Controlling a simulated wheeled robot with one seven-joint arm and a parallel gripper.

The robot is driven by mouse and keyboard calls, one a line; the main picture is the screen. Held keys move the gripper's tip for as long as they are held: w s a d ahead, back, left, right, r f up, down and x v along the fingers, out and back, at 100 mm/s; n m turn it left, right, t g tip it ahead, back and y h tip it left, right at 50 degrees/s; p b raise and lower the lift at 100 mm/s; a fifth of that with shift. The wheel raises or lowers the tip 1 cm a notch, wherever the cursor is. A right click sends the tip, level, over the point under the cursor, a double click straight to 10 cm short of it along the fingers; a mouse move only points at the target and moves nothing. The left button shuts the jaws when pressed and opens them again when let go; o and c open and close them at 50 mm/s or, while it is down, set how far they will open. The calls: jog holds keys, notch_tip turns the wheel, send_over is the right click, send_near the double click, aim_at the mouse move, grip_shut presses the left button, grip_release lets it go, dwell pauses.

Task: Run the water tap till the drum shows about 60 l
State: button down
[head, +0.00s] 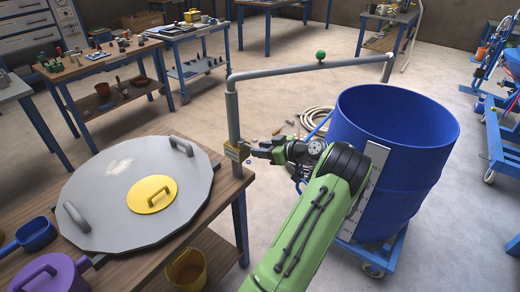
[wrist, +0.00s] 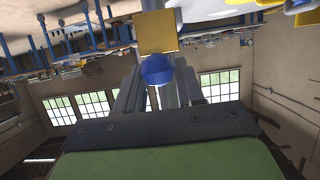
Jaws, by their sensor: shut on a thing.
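A grey water pipe (head: 233,112) rises at the table edge and runs across to a down-turned spout (head: 388,70) over the open blue drum (head: 405,185). A green ball (head: 320,55) sits on the horizontal pipe. A yellow block (head: 237,151) is on the upright pipe; it also shows in the wrist view (wrist: 157,32). My gripper (head: 258,151) is at this block, shut on a blue knob (wrist: 157,70) in front of it. The drum has a pale scale strip (head: 363,190) on its side, too small to read. I see no water stream or level.
A wooden table (head: 225,195) at the left holds a large grey lid (head: 110,205) with a yellow hatch (head: 152,194), a purple pot (head: 50,275) and a blue scoop (head: 35,233). A coiled hose (head: 318,118) lies behind. The drum stands on a blue wheeled dolly (head: 385,255).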

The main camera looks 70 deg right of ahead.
jog(key=c, duration=0.8)
grip_release()
jog(key=shift+s+r, duration=0.1)
jog(key=p+v, duration=0.2)
jog(key=v, duration=1.3)
jog(key=shift+s, duration=0.3)
jog(key=shift+r, duration=0.1)
